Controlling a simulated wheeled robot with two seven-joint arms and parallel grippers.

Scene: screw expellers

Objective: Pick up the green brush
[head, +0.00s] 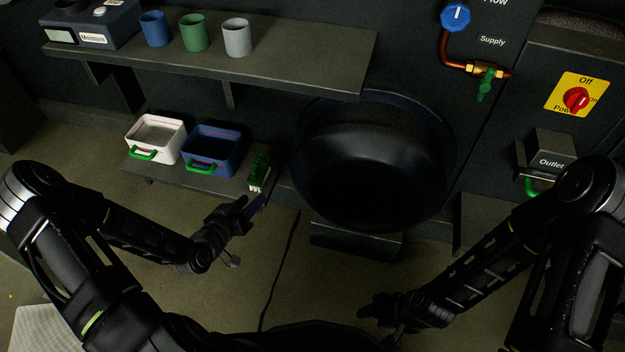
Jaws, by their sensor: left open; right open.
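The green brush (259,170) lies at the right end of the lower shelf, just right of the blue bin. Its pale bristles show at its near end. My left gripper (255,207) is open, just in front of the shelf edge and close below the brush. I cannot tell whether a finger touches it. My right gripper (364,307) is open and empty, low and well away from the brush at the lower middle right.
A white bin (139,136) and a blue bin (198,166) with green handles stand on the lower shelf (165,176). An upper shelf (300,72) with cups overhangs behind. A large black round basin (372,160) stands right of the brush. The floor in front is mostly clear, with a dark cable (281,265).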

